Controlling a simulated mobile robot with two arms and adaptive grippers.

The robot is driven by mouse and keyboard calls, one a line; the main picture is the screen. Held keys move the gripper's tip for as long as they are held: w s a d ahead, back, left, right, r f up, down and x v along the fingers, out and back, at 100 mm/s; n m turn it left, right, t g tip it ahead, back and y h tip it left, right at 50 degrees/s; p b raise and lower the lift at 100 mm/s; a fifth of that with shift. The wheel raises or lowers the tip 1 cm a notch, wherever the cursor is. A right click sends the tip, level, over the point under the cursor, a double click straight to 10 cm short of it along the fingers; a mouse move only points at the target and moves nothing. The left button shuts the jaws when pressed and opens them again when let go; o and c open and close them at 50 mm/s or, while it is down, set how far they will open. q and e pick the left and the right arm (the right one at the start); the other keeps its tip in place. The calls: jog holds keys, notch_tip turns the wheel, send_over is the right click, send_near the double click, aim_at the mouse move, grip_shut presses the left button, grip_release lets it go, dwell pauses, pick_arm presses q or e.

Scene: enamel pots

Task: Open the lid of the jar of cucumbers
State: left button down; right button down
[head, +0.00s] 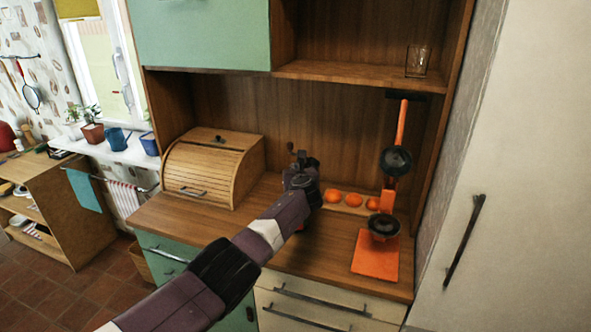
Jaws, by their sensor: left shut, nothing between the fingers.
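No jar of cucumbers can be made out in the head view. My left gripper (301,160) is shut and empty. It is over the wooden counter (262,218) of the cupboard, between the bread box and the oranges. My left arm comes up from the lower left and hides part of the counter and the drawers below it. My right gripper is not in view.
A closed wooden bread box (205,168) stands left of my gripper. Several oranges (333,196) lie to its right, beside an orange juicer press (385,215). A glass (417,61) stands on the upper shelf. A pale cabinet (510,150) closes off the right side.

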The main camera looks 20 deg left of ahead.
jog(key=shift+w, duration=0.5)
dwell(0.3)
